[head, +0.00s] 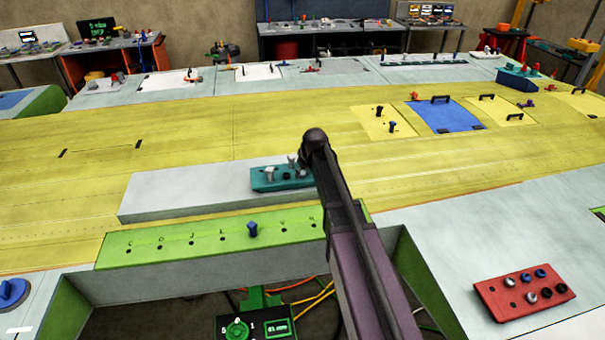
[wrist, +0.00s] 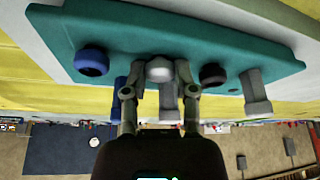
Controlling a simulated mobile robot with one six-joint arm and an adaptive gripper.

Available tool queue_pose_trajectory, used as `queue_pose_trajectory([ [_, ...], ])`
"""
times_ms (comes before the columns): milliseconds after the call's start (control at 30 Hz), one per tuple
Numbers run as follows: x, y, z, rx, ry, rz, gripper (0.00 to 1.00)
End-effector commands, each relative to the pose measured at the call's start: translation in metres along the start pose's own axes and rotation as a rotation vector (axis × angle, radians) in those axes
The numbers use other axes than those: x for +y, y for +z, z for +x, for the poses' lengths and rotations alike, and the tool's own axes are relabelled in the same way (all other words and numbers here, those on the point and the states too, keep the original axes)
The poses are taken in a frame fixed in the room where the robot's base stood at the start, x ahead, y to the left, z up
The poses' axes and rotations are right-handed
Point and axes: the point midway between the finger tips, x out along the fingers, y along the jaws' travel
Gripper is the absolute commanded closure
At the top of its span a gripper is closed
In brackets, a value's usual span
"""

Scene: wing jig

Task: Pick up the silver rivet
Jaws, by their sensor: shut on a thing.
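A teal block (head: 265,186) holding several rivets lies on the grey slab; it fills the top of the wrist view (wrist: 120,35). My gripper (wrist: 161,75) is at the block with its two fingers around a silver rivet (wrist: 159,70), shut on it. The rivet's round head shows between the fingertips and it still appears to be at the block. A second silver shaft (wrist: 168,102) shows between the fingers, and another silver rivet (wrist: 258,95) stands to the right. In the head view my arm hides the fingertips.
On the block, a blue rivet (wrist: 92,62) is to the left and a dark one (wrist: 213,76) close right of the fingers. A green strip (head: 185,240) with holes and a blue peg (head: 253,230) runs in front. A red block (head: 520,297) with rivets lies front right.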

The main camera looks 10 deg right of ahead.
Motion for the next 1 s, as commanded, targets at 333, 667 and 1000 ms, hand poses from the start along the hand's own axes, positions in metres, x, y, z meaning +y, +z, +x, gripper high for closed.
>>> queue_pose_trajectory([
  [333, 0.0, -0.005, -0.013, 0.0, 0.0, 0.0, 0.96],
  [667, 0.0, -0.015, -0.038, 0.0, 0.0, 0.0, 0.96],
  [1000, -0.029, 0.059, -0.071, 0.0, 0.0, 0.0, 0.96],
])
